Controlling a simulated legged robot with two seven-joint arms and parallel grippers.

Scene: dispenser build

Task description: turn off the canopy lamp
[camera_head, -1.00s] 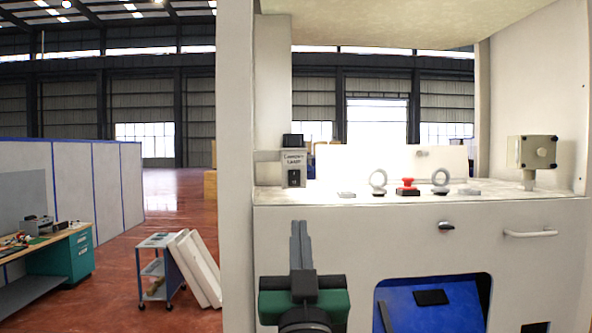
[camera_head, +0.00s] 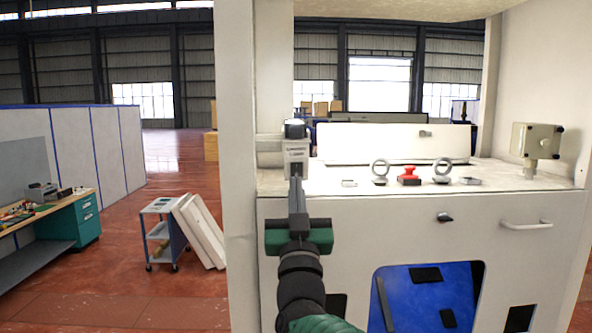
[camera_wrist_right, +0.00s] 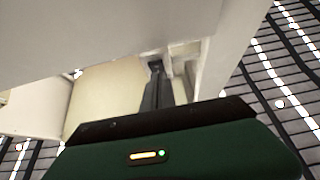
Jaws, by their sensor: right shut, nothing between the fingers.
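The switch box with the label "Canopy" (camera_head: 296,157) is a small pale box on the left post of the white cabinet, with a dark block on top. Its lower front, where the dark switch was visible earlier, is hidden behind my fingers. My right gripper (camera_head: 296,172) is shut and empty, its fingertips at the front of the box; I cannot tell whether they touch. In the right wrist view the thin dark fingers (camera_wrist_right: 156,88) reach up to a pale bracket (camera_wrist_right: 182,52). The canopy (camera_head: 390,10) hangs overhead; its lamp is not visible. My left gripper is not in view.
The counter (camera_head: 330,182) carries a red button (camera_head: 409,174), two ring-shaped parts (camera_head: 380,171) and small pieces. A grey box (camera_head: 535,141) is on the right wall. A handle (camera_head: 527,225) and a blue-lined opening (camera_head: 425,300) are on the front. A cart (camera_head: 160,235) stands left.

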